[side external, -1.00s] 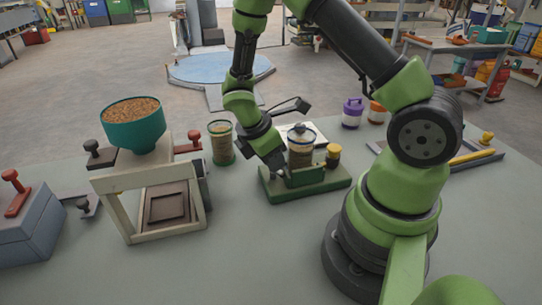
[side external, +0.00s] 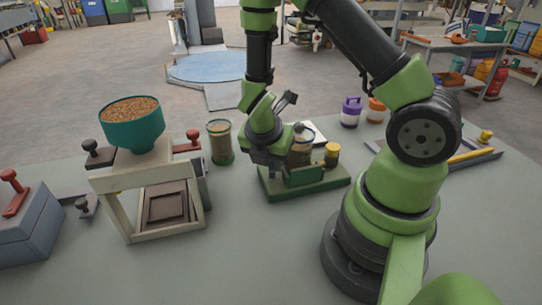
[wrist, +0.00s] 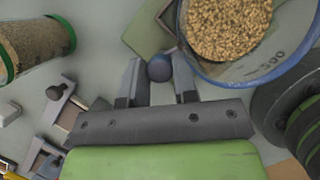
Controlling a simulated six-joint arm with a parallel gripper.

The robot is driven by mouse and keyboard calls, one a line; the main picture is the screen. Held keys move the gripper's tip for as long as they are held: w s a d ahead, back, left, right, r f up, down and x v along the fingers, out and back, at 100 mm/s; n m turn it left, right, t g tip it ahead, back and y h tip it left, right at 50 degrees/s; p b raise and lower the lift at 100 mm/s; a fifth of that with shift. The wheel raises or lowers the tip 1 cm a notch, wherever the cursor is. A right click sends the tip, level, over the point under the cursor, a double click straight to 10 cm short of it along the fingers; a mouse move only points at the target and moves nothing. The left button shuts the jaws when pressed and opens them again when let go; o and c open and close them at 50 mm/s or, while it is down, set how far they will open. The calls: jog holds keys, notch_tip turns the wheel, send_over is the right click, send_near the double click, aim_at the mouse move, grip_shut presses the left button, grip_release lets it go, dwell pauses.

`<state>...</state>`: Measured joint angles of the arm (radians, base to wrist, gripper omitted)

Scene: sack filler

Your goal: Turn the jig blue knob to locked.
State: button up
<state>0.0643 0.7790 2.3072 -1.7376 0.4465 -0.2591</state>
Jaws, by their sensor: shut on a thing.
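The jig is a green base (side external: 318,185) on the table in the side view, and part of it shows in the wrist view (wrist: 148,32). Its small round dark blue knob (wrist: 159,67) sits between my fingertips in the wrist view and is hidden behind my gripper in the side view. My gripper (wrist: 160,82) is shut on the knob, one finger on each side. In the side view my gripper (side external: 272,168) points down at the jig's left end. A clear jar of grain (side external: 301,152) stands in the jig, right beside my gripper; its blue-rimmed open top (wrist: 228,30) fills the upper right of the wrist view.
A yellow-capped post (side external: 332,152) stands at the jig's right end. A green-rimmed jar of grain (side external: 220,145) is close on the left. Farther left is a cream frame with a teal hopper (side external: 133,122). Purple-lidded (side external: 351,112) and orange-lidded (side external: 376,111) containers stand behind.

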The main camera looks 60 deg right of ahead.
dwell(0.5)
jog(key=o, duration=0.9)
jog(key=shift+d, duration=0.1)
